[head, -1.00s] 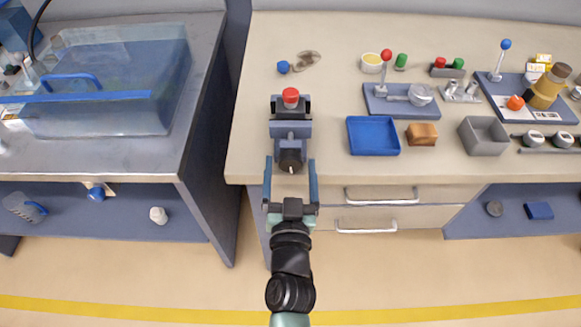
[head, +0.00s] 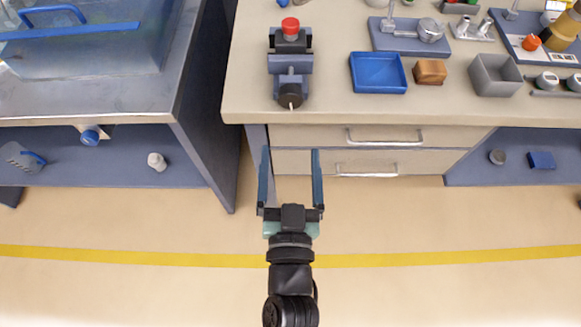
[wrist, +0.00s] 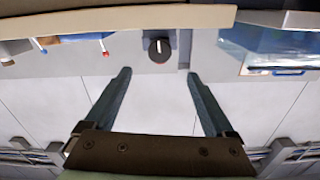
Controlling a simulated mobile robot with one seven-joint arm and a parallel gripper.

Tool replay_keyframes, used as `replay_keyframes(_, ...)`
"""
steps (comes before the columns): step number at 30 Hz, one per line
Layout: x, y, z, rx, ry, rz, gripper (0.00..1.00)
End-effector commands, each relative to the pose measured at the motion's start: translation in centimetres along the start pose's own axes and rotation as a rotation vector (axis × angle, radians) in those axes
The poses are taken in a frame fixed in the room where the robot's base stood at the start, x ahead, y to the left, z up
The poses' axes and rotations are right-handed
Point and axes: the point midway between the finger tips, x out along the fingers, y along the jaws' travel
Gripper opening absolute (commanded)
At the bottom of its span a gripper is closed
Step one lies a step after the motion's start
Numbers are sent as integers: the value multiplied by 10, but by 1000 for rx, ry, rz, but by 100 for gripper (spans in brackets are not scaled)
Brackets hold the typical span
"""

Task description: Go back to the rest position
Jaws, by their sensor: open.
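My gripper (head: 290,180) is open and empty in the head view. Its two blue-grey fingers stand wide apart over the floor, just in front of the bench's front edge. In the wrist view the open fingers (wrist: 158,88) also show with nothing between them. A vise-like fixture (head: 290,65) with a red cap (head: 290,26) and a dark round knob (head: 290,94) stands on the bench ahead of my gripper, apart from it. The knob also shows in the wrist view (wrist: 159,50).
The beige bench (head: 330,108) has drawers (head: 370,137) with metal handles. A blue tray (head: 378,73), a wooden block (head: 430,71) and a grey bin (head: 495,75) stand on it. A metal bench (head: 130,105) with a clear blue-handled box (head: 90,45) is at left. The floor (head: 420,225) is clear.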

Motion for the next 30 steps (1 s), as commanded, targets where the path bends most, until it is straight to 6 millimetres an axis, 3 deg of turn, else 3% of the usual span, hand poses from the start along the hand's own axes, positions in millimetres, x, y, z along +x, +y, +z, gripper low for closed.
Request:
replay_keyframes(6, -13, 0, 0, -2, 1, 0, 89)
replay_keyframes(24, -14, 0, -1, -1, 1, 0, 89)
replay_keyframes(27, -5, -4, -17, -3, 25, -12, 89)
replay_keyframes(29, 7, -10, -40, -6, 59, -27, 89)
replay_keyframes(30, 16, -15, -60, -10, 88, -41, 89)
